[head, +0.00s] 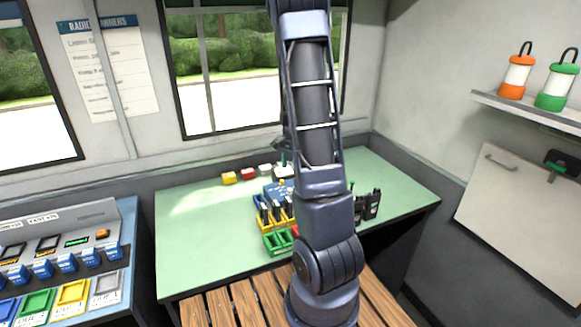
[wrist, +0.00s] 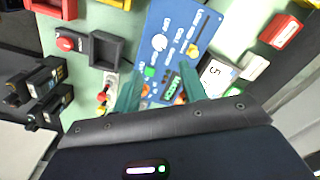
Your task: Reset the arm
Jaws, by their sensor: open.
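My arm rises through the middle of the head view and hides part of the green desk (head: 205,225) behind it. In the wrist view my gripper (wrist: 160,88) shows two teal fingers spread apart, with nothing held between them. The fingers point toward a blue control panel (wrist: 172,22) with knobs, a slider and small coloured parts. That panel also shows partly in the head view (head: 272,188), left of my arm. I cannot tell whether the fingertips touch anything on the desk.
Black radios (head: 368,206) stand on the desk right of my arm. Yellow (head: 268,224) and green (head: 276,243) holders sit left of it. Small coloured blocks (head: 229,178) line the back. A button console (head: 70,255) is at left. Lanterns (head: 517,75) stand on a right-hand shelf.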

